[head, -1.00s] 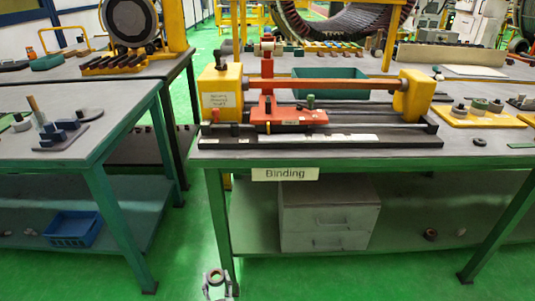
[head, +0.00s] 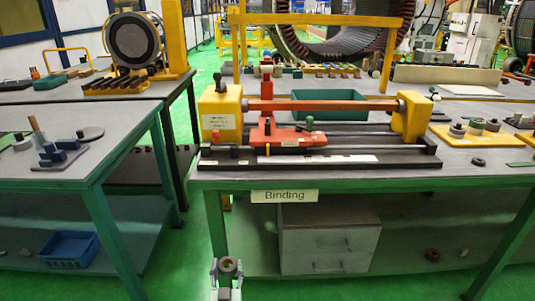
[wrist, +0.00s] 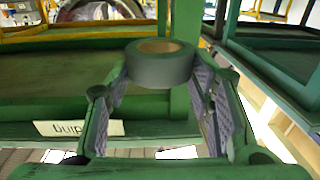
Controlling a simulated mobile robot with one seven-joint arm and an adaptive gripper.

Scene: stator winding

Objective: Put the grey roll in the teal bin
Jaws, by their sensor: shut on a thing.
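The grey roll (wrist: 162,68) is a short ring with a tan core, held upright-axis between the two finger pads of my gripper (wrist: 160,85) in the wrist view. In the head view, my gripper (head: 226,278) is low at the bottom edge, in front of the Binding table, with the roll (head: 229,266) at its top. The teal bin (head: 345,113) stands on that table, behind the red rod of the winding fixture, which partly hides it. My gripper is well in front of and below the bin.
The yellow-and-red fixture (head: 222,120) fills the Binding table's (head: 400,178) front middle. A yellow board (head: 470,142) with several rings is at the right. A blue crate (head: 69,248) sits on the left table's lower shelf. Green floor (head: 180,275) is clear between the tables.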

